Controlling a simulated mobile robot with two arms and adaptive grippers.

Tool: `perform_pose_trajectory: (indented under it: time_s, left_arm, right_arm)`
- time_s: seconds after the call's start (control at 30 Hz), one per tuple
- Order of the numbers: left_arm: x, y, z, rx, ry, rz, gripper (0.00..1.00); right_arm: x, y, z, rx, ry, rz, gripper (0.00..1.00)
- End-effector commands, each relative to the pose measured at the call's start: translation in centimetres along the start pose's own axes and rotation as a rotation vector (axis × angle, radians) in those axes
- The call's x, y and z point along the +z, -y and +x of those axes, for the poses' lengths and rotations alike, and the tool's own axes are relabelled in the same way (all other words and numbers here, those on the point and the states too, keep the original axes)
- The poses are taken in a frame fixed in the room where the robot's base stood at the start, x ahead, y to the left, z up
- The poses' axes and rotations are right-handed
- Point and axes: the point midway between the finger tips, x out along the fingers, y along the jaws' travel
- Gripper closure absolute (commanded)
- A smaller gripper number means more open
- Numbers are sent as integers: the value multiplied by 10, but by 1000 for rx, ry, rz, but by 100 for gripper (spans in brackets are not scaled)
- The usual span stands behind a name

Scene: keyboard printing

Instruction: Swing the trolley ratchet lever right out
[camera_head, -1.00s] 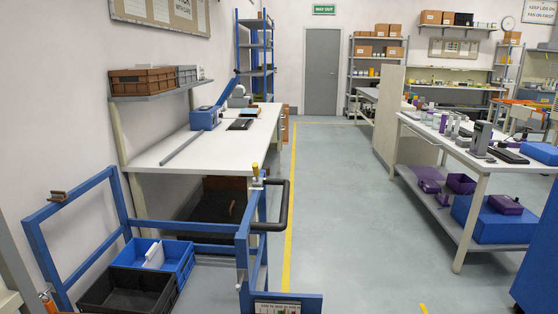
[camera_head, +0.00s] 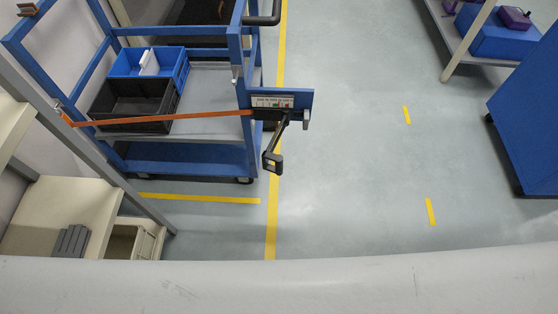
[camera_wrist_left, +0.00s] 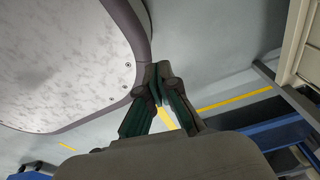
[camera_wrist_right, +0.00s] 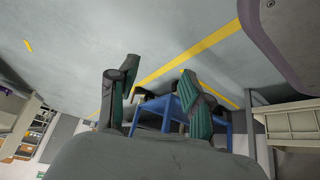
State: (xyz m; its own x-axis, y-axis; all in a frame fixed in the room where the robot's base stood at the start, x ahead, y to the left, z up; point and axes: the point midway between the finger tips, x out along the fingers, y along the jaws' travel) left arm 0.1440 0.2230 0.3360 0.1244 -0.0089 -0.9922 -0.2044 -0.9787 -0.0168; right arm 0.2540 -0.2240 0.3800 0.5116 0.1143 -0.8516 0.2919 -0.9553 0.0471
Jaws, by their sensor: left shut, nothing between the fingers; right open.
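The blue trolley (camera_head: 185,152) stands at upper left in the head view. An orange strap (camera_head: 165,118) runs across its near side from a grey post to the ratchet at the trolley's right corner. The ratchet lever (camera_head: 281,136), a dark bar with a black grip, sticks out from there toward me, over the floor. My left gripper (camera_wrist_left: 158,74) is shut and empty in the left wrist view. My right gripper (camera_wrist_right: 158,72) is open and empty; the blue trolley frame (camera_wrist_right: 167,104) shows beyond its fingers. Neither gripper is in the head view, and both are apart from the lever.
A blue bin (camera_head: 127,62) and a black bin (camera_head: 112,103) sit on the trolley. The grey post (camera_head: 95,150) and a beige shelf unit (camera_head: 85,190) stand at left. A blue cabinet (camera_head: 535,120) is at right. The floor (camera_head: 350,170) between is clear.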

Motion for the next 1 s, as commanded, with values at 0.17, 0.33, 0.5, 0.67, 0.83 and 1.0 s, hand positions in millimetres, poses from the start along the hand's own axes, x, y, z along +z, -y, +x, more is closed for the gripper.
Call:
perform_pose_trajectory:
  time_s: [0.17, 0.33, 0.5, 0.67, 0.83, 1.0]
  left_arm:
    - [-54, 1, 25, -3, -39, -8, 100]
    - [-89, 3, 16, -6, -63, -14, 100]
    - [-106, 5, 4, -8, -74, -17, 100]
    - [-110, 5, -3, -8, -76, -18, 100]
    - [-115, 5, -9, -9, -81, -19, 100]
    - [-123, 6, -20, -9, -89, -20, 100]
  right_arm:
    - [-146, 16, 1, -77, -472, -81, 50]
    - [-238, 53, -62, -185, -814, -105, 50]
    - [-275, 75, -112, -255, -988, -99, 50]
    - [-290, 81, -123, -270, -1027, -93, 50]
    - [-312, 87, -111, -269, -1028, -93, 50]
    - [-342, 97, -91, -268, -1026, -93, 50]
